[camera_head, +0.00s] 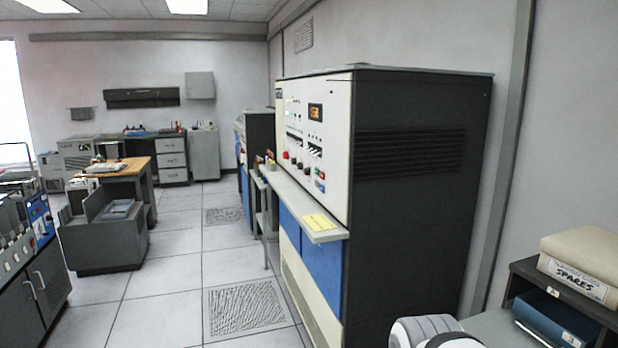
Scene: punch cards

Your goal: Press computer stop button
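The computer is a tall dark cabinet (415,200) right of centre, with a white control panel (335,180) on its left-facing front. The panel carries a small orange-lit display (315,111), rows of switches and several small buttons. A red knob or button (285,155) shows at the panel's far side, and small coloured buttons (320,181) sit low near its close edge. The panel is seen at a steep angle, and labels are too small to read, so I cannot tell which is the stop button. My gripper is not in view.
A grey shelf (290,195) with a yellow note (319,222) juts out below the panel. A white and grey rounded part, perhaps of my arm, shows at the bottom edge. A shelf (555,303) with a spares box (583,265) stands right. The tiled aisle (165,285) is clear.

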